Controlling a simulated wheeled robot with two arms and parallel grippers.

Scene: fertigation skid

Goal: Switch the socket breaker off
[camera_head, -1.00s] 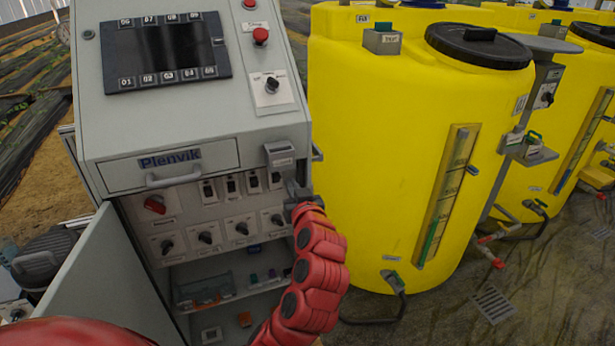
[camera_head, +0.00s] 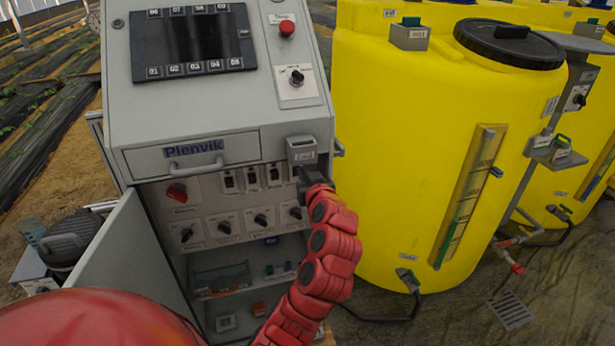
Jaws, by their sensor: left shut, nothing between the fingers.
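The grey Plenvik cabinet's inner panel (camera_head: 207,205) shows a row of small black-lever breakers: one at left (camera_head: 229,181), one in the middle (camera_head: 252,178) and one further right (camera_head: 274,175). Their labels are too small to read, so I cannot tell which is the socket breaker. My left gripper (camera_head: 309,179) is shut and empty at the right end of this row, under a small grey box (camera_head: 301,150). It covers the panel there, and I cannot tell whether it touches a breaker. My right gripper is not in view.
A red rotary switch (camera_head: 177,193) sits left of the breakers, with black knobs (camera_head: 224,227) below. The open cabinet door (camera_head: 128,262) stands at left. A drawer with a handle (camera_head: 196,160) is above. A yellow tank (camera_head: 400,150) stands close at right.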

